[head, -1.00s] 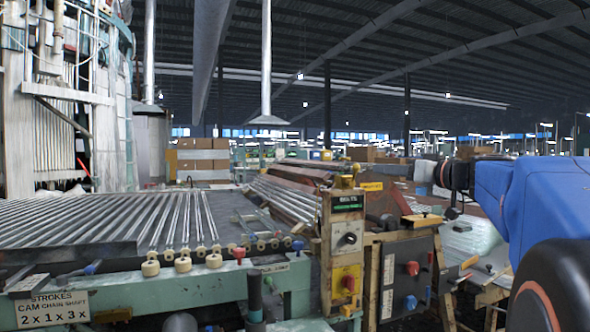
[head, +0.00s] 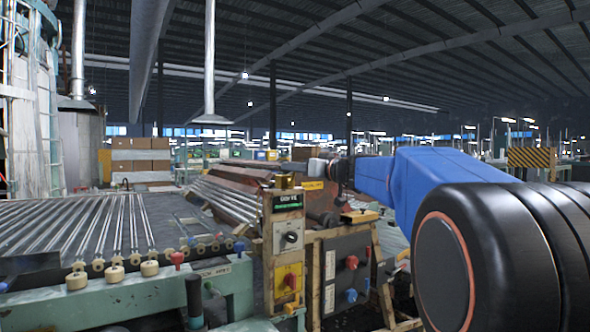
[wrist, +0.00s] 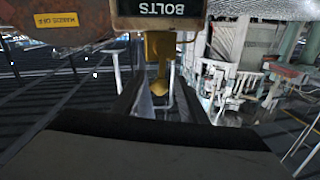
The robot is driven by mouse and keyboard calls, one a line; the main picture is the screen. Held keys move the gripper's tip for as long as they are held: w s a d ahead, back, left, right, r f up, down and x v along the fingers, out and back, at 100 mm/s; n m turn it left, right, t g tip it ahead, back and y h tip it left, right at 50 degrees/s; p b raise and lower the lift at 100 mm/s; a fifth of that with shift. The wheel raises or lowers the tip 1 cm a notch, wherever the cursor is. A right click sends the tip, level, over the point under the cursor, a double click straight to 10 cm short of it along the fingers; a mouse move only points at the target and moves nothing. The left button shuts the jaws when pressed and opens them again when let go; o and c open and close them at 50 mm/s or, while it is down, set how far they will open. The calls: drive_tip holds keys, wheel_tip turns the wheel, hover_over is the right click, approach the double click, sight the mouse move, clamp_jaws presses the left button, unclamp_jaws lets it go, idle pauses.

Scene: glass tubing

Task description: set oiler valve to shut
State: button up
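A yellow fitting (head: 285,181) stands on top of the control post, above the dark display box (head: 287,201). No readable label marks it as the oiler valve. In the wrist view, the yellow fitting (wrist: 158,62) shows beside the display box (wrist: 160,10), between my two dark fingers. My gripper (head: 318,166) is just right of the fitting in the head view. In the wrist view my gripper (wrist: 158,98) has its fingers apart, with a gap around the fitting. I cannot tell whether they touch it. The fitting's setting is not clear.
Below the display are a dial (head: 290,237) and a yellow plate (head: 288,282) with a red knob. A dark panel (head: 350,272) with red and blue knobs is to the right. A roller table (head: 100,230) lies to the left. A rusty housing (wrist: 45,22) is close in the wrist view.

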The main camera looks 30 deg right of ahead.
drive_tip(key=shift+w, duration=0.3)
clamp_jaws()
drive_tip(key=shift+d+f+m+t+h, duration=0.35)
drive_tip(key=shift+d+f+m, duration=0.35)
drive_tip(key=shift+m, duration=2)
drive_tip(key=shift+d+f+m+t+h, duration=0.35)
drive_tip(key=shift+d+f+m, duration=0.35)
drive_tip(key=shift+m, duration=2)
drive_tip(key=shift+d+f+m+t+h, duration=0.35)
drive_tip(key=shift+d+f+m, duration=0.35)
drive_tip(key=shift+m, duration=2)
